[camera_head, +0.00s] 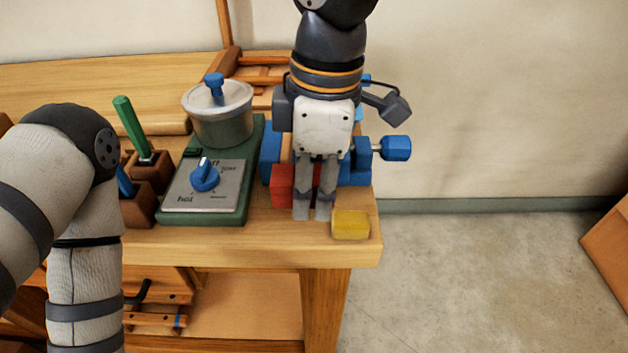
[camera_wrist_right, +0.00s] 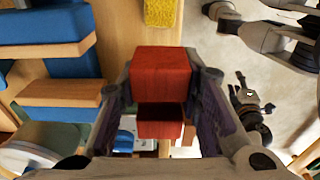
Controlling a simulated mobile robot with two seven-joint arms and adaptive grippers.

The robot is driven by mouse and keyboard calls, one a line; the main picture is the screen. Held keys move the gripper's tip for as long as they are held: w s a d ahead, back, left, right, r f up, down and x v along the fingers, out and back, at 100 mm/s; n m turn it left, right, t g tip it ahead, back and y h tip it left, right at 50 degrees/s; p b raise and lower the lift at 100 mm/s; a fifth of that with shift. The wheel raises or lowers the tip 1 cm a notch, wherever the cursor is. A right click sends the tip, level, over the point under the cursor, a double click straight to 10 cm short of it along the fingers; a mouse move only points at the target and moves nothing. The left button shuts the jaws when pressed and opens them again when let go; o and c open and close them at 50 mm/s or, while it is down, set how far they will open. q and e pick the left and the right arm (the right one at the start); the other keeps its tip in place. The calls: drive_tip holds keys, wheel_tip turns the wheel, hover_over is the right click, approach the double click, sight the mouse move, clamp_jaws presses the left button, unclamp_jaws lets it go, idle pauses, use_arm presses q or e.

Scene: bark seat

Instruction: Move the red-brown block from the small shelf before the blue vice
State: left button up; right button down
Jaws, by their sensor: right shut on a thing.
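The red-brown block (camera_head: 282,186) is at the right end of the workbench, directly before the blue vice (camera_head: 361,160). My right gripper (camera_head: 312,212) points down and is shut on the block; its fingers cover part of it in the head view. In the right wrist view the block (camera_wrist_right: 160,72) sits between both fingers (camera_wrist_right: 160,105). A darker red part shows below its bright face there. The block looks at bench height, but I cannot tell whether it touches the top. My left arm shows at the left; its gripper is out of view. I cannot make out the small shelf for certain.
A yellow block (camera_head: 350,225) lies by the front right corner of the bench (camera_head: 250,246). A green hot plate (camera_head: 205,190) with a grey pot (camera_head: 219,118) stands left of the vice. A green-handled tool (camera_head: 131,124) stands further left.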

drive_tip(key=f, duration=0.3)
drive_tip(key=shift+w+d+f, duration=0.1)
drive_tip(key=shift+w+f, duration=0.1)
drive_tip(key=shift+f, duration=0.35)
drive_tip(key=c, duration=1.2)
unclamp_jaws()
drive_tip(key=shift+f, duration=0.1)
drive_tip(key=shift+o, duration=0.2)
drive_tip(key=shift+r, duration=0.25)
drive_tip(key=r, duration=0.8)
drive_tip(key=d+r, duration=0.1)
drive_tip(key=r, duration=0.3)
drive_tip(key=shift+r+p, duration=0.15)
drive_tip(key=shift+p, duration=0.2)
